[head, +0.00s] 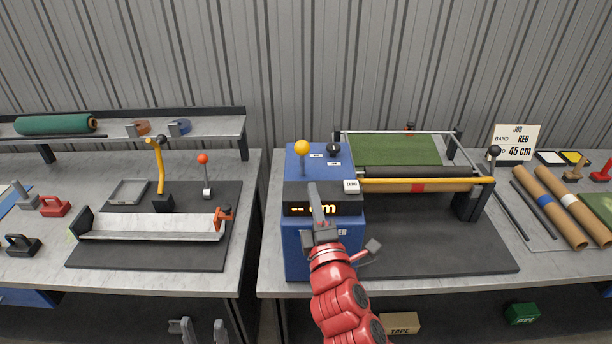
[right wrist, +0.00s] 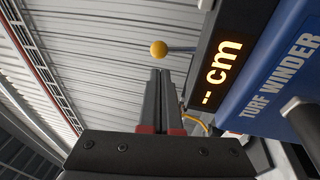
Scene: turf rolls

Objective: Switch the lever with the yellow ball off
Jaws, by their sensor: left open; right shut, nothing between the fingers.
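The lever with the yellow ball (head: 302,148) stands up from the top of the blue turf winder box (head: 298,240), near its back left. In the right wrist view the yellow ball (right wrist: 159,48) shows just beyond my fingertips, with its stem running to the box. My right gripper (head: 313,190) is shut and empty in front of the box's display, below and nearer than the ball; it also shows in the right wrist view (right wrist: 160,75). A gap seems to separate it from the lever. My left gripper (head: 201,330) is open and empty, low at the bottom edge.
The display (head: 325,208) reads "-- cm", partly hidden by my right gripper. A black knob (head: 334,149) and a white ZERO button (head: 351,186) sit near the lever. Right of the box is the roller frame with green turf (head: 395,150). A red-ball lever (head: 203,160) stands on the left table.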

